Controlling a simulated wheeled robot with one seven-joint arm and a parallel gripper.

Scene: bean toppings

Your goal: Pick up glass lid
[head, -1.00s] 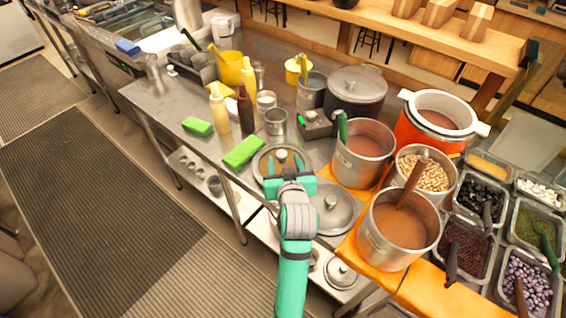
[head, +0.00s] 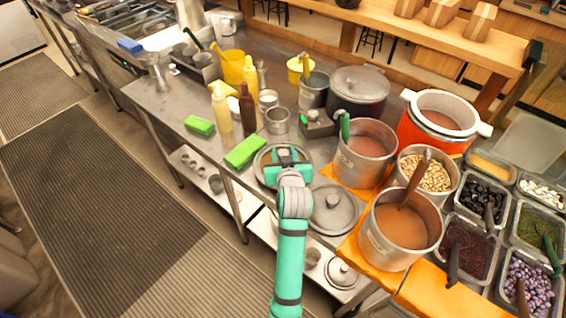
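The glass lid (head: 263,160) is a round lid with a metal rim, lying on the steel counter near its front edge. My teal and grey gripper (head: 288,156) is over the lid and covers much of it, including the place of its knob. I cannot tell whether the fingers touch the knob or how far apart they are. A second, all-metal lid with a knob (head: 334,207) lies close by to the lower right.
Steel pots (head: 364,155) of brown liquid and beans stand right of the lids, some on orange cloths. A green sponge (head: 244,152) lies just left of the glass lid. A metal cup (head: 277,121) and sauce bottles (head: 221,108) stand behind it.

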